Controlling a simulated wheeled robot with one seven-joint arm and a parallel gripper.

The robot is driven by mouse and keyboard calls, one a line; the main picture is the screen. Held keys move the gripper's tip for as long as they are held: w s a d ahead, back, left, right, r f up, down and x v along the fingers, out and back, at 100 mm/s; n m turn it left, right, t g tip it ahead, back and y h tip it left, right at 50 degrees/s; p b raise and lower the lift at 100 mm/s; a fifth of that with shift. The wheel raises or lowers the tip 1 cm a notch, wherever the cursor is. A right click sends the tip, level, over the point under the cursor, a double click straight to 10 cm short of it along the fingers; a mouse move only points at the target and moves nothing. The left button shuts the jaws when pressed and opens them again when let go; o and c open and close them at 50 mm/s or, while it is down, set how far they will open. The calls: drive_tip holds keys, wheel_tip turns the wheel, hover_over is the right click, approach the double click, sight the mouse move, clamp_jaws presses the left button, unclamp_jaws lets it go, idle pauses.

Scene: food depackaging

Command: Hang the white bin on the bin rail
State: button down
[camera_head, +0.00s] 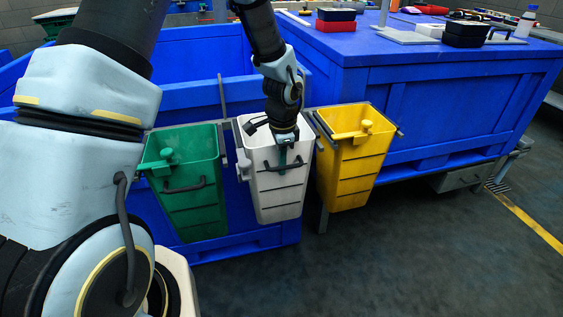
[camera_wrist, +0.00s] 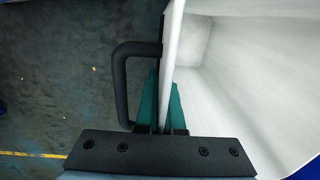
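The white bin (camera_head: 278,199) is upright between the green and yellow bins, its open top facing up. Its back edge is at the grey bin rail (camera_head: 228,123); whether it is hooked on cannot be told. My gripper (camera_head: 284,160) is at the bin's front wall, pointing down. In the wrist view, my gripper's green fingers (camera_wrist: 162,110) straddle the thin white wall (camera_wrist: 172,60) and look closed on it. The white bin's dark handle (camera_wrist: 125,85) is on the outer side, left of the fingers. The bin's inside looks empty.
The green bin (camera_head: 197,215) is close on the left and the yellow bin (camera_head: 352,175) close on the right. A blue crate (camera_head: 190,92) is behind the bins. A blue workbench (camera_head: 440,100) with trays and a bottle is at the right. The floor in front is clear.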

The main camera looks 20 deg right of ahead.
drive_tip(key=shift+f, duration=0.2)
drive_tip(key=c, duration=1)
unclamp_jaws()
drive_tip(key=shift+o, duration=0.2)
drive_tip(key=r, duration=1)
drive_tip(key=shift+s+r, duration=0.3)
drive_tip(key=shift+r, duration=0.1)
drive_tip(key=shift+a+r, duration=0.1)
drive_tip(key=shift+a, duration=0.05)
drive_tip(key=s+a+r+n+p, duration=0.1)
drive_tip(key=a+r+n+p, duration=0.1)
drive_tip(key=a+n, duration=0.4)
drive_tip(key=s+a+r+n+p, duration=0.1)
drive_tip(key=a+r+n, duration=0.3)
drive_tip(key=a, duration=1)
drive_tip(key=s+a+r+n+t+p, duration=0.1)
drive_tip(key=a+r+n+p, duration=0.2)
drive_tip(key=a+n, duration=0.5)
drive_tip(key=shift+s+a+r, duration=0.15)
drive_tip(key=shift+s+a, duration=0.2)
drive_tip(key=shift+a, duration=0.55)
